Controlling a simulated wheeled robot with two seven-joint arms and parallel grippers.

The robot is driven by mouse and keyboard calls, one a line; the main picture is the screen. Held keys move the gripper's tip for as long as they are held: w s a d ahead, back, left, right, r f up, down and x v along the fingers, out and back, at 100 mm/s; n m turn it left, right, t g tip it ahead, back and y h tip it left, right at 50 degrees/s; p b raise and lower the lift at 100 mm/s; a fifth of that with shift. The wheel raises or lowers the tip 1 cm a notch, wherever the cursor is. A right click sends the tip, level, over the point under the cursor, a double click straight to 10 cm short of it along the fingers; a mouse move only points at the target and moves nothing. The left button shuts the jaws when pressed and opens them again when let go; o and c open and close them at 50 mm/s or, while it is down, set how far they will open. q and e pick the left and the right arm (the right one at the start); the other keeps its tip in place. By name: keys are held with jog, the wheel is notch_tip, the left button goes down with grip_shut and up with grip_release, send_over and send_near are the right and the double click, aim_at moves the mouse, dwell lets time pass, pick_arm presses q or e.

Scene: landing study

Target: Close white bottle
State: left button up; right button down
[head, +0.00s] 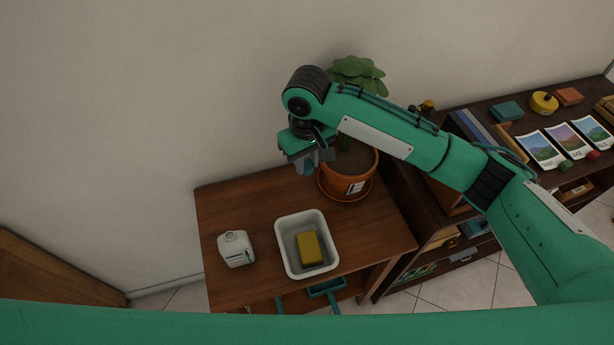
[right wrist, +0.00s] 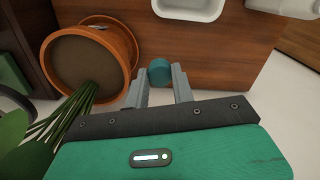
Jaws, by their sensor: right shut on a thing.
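The white bottle (head: 235,248) stands at the left of the wooden table, with a label on its side; no teal cap shows on its top. Part of a white object, likely this bottle, shows at the upper right edge of the right wrist view (right wrist: 299,8). My right gripper (head: 306,166) is above the table's back, beside the plant pot and well apart from the bottle. In the right wrist view its fingers (right wrist: 160,77) are shut on a round teal cap (right wrist: 159,71). My left gripper is not seen.
A white tub (head: 279,240) with a yellow block (head: 309,247) stands right of the bottle. An orange pot (head: 346,187) with a leafy plant (head: 357,72) stands at the table's back right. A dark shelf (head: 440,215) with books and cards adjoins the table. The table's back left is bare.

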aim_at(307, 165)
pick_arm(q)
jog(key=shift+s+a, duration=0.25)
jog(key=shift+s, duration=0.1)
pick_arm(e)
notch_tip(307, 165, up, 12)
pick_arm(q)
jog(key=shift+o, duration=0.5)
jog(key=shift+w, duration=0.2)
